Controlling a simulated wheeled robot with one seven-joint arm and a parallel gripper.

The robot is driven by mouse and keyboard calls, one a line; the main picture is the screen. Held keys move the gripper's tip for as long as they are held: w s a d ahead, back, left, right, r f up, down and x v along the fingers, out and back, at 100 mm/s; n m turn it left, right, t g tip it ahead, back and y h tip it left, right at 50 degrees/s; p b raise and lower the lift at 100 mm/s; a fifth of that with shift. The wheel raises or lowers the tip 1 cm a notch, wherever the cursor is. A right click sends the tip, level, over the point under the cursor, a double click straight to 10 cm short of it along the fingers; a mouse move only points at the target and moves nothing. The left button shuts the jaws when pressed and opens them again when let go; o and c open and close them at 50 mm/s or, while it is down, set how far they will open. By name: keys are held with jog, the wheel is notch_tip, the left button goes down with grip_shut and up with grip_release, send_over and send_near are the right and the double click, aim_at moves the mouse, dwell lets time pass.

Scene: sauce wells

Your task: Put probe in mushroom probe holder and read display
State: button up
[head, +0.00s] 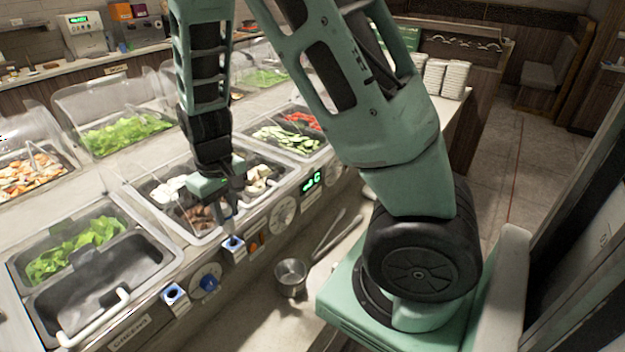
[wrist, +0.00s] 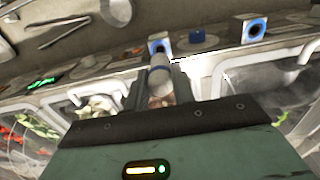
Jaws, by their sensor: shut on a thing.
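My gripper (head: 230,208) is over the front edge of the mushroom well (head: 178,187), pointing down. In the wrist view my gripper (wrist: 158,82) is shut on the probe (wrist: 159,76), a pale cylinder with a blue band. The probe's far end lines up closely with a blue-ringed holder (wrist: 158,46); I cannot tell whether it touches or enters. In the head view this holder (head: 234,246) is on the counter front just below my gripper. A green lit display (head: 312,181) is to its right; its digits are not clearly readable. It also shows in the wrist view (wrist: 41,83).
A second blue-ringed holder (head: 174,293) and a blue knob (head: 209,284) are to the left, by the greens well (head: 80,325). A metal cup (head: 291,275) and utensils (head: 335,237) lie on the lower ledge. Clear guards (head: 105,100) stand behind the wells.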

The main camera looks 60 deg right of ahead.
jog(key=shift+r+p, duration=1.55)
jog(key=shift+r, duration=0.4)
